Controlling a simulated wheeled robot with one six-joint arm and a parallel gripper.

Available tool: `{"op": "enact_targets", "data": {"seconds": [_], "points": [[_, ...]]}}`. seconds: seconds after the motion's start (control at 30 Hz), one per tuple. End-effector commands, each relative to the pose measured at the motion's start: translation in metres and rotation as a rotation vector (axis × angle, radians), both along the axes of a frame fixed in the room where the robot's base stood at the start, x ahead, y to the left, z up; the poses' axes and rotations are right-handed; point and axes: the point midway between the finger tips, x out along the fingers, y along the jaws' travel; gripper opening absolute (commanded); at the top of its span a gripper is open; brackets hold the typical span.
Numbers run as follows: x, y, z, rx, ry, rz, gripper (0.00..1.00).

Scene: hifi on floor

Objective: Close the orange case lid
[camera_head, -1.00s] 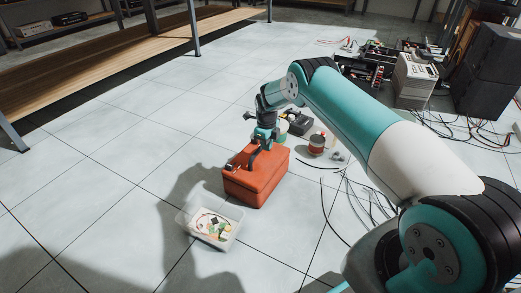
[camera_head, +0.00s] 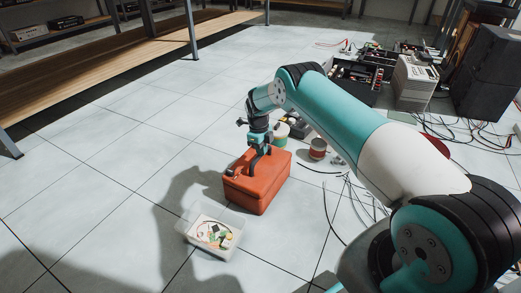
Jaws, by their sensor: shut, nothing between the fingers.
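The orange case (camera_head: 257,190) stands on the tiled floor near the middle of the view. Its lid (camera_head: 273,162) lies flat on top, and the case looks closed. A small latch or clasp shows at the lid's left edge. My gripper (camera_head: 257,165) points down at the lid, at or just above its top surface; I cannot tell whether it touches. Its fingers are shut with nothing between them. The far side of the case is partly hidden behind my gripper.
A clear bin of small parts (camera_head: 212,233) stands in front of the case. Electronics and black speakers (camera_head: 487,70) stand at the back right. Floor to the left is clear.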

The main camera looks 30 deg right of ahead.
Motion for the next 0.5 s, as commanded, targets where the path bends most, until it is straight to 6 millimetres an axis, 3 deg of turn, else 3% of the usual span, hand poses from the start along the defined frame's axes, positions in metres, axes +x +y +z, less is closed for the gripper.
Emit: {"op": "enact_targets", "data": {"seconds": [0.27, 0.43, 0.5], "points": [[-0.005, -0.003, 0.02, 0.0, 0.0, 0.001, 0.0], [-0.014, -0.012, 0.047, -0.001, 0.001, -0.001, 0.0], [-0.008, -0.008, 0.065, 0.0, -0.003, 0.002, 0.0]]}}
